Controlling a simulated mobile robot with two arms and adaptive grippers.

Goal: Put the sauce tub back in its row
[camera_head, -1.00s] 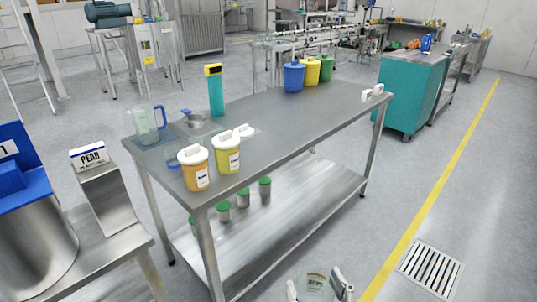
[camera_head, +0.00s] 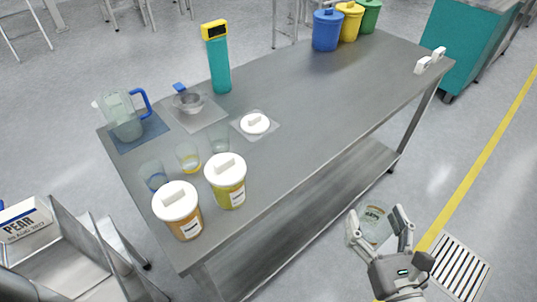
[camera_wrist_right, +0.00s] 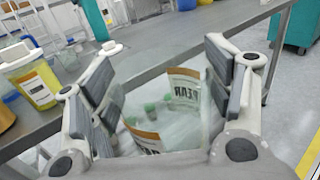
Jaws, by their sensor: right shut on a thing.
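My right gripper (camera_head: 380,228) is shut on a clear, open-topped tub (camera_head: 371,222), held off the table's near right edge over the floor. In the right wrist view the clear tub (camera_wrist_right: 165,122) sits between the fingers (camera_wrist_right: 160,95); its label reads "PEAR". It looks empty and is see-through. Two lidded tubs with white lids stand side by side at the table's near left: an orange one (camera_head: 185,224) and a yellow one (camera_head: 232,196). A loose white lid (camera_head: 255,123) lies on a clear square mat behind them. My left gripper is not in view.
The steel table (camera_head: 320,110) has a clear middle and right. A jug (camera_head: 122,122), a bowl (camera_head: 188,102), several small glasses (camera_head: 188,157) and a teal device (camera_head: 218,65) stand at left. Blue (camera_head: 327,32), yellow and green bins stand at the far edge. A "PEAR" sign (camera_head: 24,222) stands lower left.

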